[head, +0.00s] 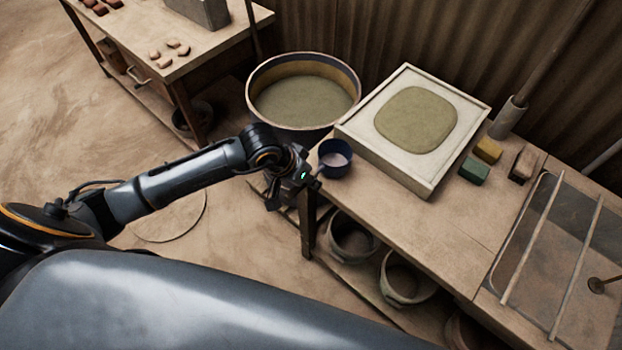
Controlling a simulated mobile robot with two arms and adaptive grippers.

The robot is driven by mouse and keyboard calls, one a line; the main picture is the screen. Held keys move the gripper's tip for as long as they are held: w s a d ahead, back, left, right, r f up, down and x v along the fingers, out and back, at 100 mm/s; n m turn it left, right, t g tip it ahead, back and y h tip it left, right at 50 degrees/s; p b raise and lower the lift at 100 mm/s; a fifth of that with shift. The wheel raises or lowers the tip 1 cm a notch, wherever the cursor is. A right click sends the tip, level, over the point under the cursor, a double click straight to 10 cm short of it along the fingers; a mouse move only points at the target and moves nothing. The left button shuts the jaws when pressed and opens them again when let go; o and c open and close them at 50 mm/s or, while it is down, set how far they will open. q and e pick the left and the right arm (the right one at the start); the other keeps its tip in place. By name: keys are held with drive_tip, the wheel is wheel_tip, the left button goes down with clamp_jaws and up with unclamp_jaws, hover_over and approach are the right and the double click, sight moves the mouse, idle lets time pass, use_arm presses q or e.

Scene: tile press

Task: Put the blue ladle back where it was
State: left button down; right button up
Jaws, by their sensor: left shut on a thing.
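The blue ladle (326,168) shows as a dark blue round cup with a pale inside, at the left end of the workbench (420,222). My left gripper (306,181) is shut on the ladle at its left side. The fingertips and the grasped part are small and partly hidden by the wrist. I cannot tell whether the cup touches the bench top or hangs just above it. My right gripper is not in view.
A big tub of greenish slurry (303,98) stands behind the ladle. A white framed tray (436,190) with a green slab lies right of it. Yellow (488,150) and green (474,171) blocks sit farther right. Pots (405,280) stand under the bench.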

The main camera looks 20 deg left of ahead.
use_arm(q)
drive_tip(key=shift+f, duration=0.4)
drive_tip(key=shift+f+b, duration=0.25)
drive_tip(key=shift+b, duration=0.05)
drive_tip(key=c, duration=1.2)
unclamp_jaws()
drive_tip(key=shift+r, duration=0.1)
drive_tip(key=shift+r, duration=0.1)
drive_tip(key=shift+r+p, duration=0.2)
drive_tip(key=shift+p, duration=0.3)
drive_tip(key=b+v, duration=0.1)
drive_tip(key=v, duration=1)
drive_tip(key=shift+s+a+r+b, duration=0.2)
drive_tip(key=shift+r+b, duration=0.1)
drive_tip(key=shift+b, duration=0.05)
